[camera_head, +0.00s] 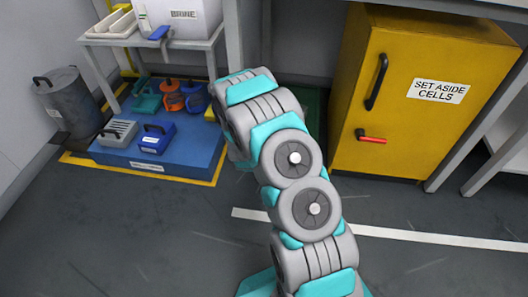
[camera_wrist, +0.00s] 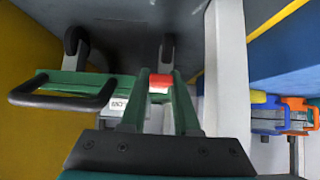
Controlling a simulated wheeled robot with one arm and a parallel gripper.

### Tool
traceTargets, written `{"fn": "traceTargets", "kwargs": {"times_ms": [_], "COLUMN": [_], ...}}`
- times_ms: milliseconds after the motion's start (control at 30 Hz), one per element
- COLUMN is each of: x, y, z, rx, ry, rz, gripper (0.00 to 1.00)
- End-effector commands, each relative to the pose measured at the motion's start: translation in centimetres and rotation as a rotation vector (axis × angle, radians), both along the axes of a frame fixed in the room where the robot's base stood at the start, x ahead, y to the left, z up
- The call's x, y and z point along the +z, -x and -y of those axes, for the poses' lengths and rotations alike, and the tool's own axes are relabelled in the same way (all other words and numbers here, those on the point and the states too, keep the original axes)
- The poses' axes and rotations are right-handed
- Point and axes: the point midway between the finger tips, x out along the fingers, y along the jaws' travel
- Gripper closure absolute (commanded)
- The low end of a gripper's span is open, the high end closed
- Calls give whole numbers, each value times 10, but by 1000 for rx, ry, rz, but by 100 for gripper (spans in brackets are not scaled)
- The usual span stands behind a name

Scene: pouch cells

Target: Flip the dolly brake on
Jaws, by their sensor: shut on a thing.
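The dolly is a green frame, seen in the wrist view as a green edge (camera_wrist: 105,79) with dark caster wheels (camera_wrist: 76,41). A small red brake tab (camera_wrist: 160,80) is at the frame, below a second caster (camera_wrist: 167,50). My gripper (camera_wrist: 161,88) has its two fingers on either side of the red tab and is shut on it. In the head view my arm covers the gripper and the brake; only a green strip (camera_head: 313,108) shows behind the arm.
A black loop handle (camera_wrist: 70,97) juts out left of the gripper in the wrist view. In the head view, a yellow cabinet (camera_head: 420,140) stands right of my arm, and a blue platform (camera_head: 180,162) with several small cases lies left.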

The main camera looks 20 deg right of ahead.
Motion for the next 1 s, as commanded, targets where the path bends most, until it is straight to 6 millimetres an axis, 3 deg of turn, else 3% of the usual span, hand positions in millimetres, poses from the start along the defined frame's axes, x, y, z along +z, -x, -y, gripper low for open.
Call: {"fn": "traceTargets", "kwargs": {"times_ms": [800,833,1000], "x": [-8,-8,-7], "y": [0,0,0], "z": [0,0,0], "rx": [0,0,0], "ry": [58,58,58], "rz": [86,86,86], "gripper": [100,67,48]}}
